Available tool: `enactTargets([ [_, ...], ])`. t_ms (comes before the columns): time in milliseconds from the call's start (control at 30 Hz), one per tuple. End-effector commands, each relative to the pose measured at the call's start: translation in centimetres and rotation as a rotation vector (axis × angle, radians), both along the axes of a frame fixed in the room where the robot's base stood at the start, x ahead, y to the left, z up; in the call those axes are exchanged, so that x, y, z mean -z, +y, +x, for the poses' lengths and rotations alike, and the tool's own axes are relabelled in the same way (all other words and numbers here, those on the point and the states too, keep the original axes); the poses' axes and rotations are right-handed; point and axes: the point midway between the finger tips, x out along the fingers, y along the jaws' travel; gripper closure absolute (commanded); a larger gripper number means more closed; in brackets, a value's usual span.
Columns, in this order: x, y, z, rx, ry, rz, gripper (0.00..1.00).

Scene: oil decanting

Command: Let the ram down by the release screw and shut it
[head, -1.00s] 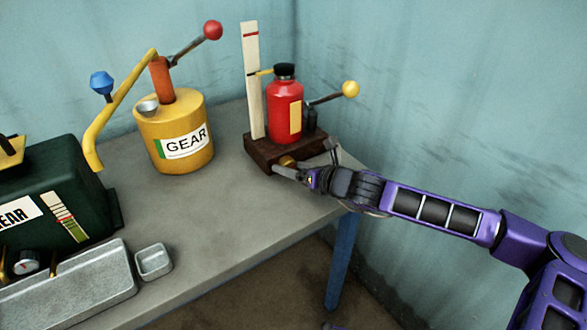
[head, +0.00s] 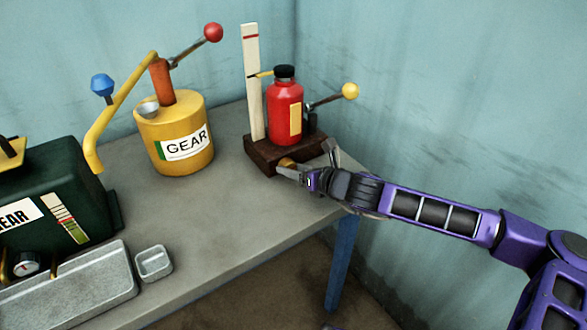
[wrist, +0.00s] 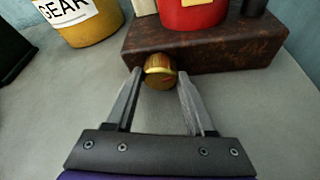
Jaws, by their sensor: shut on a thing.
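The red bottle jack (head: 285,112) stands upright on a dark brown base block (head: 262,158) at the back right of the table. The brass release screw (wrist: 160,70) sticks out of the block's front face. My gripper (wrist: 161,75) reaches in from the right and is shut on the screw, one finger on each side. In the head view my gripper (head: 288,170) partly hides the screw.
A yellow GEAR can (head: 172,135) with a red-knobbed handle stands left of the jack. A dark green box (head: 60,190), a grey tray (head: 90,290) and a small square dish (head: 153,262) are farther left. The jack's yellow-knobbed lever (head: 350,91) points right.

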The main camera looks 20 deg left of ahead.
Motion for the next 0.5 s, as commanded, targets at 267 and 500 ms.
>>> enactTargets([
  [267,-0.22,0.14,-0.19,-0.003,-0.132,-0.113,1.0],
  [500,-0.16,0.3,-0.34,-0.004,-0.301,-0.257,1.0],
])
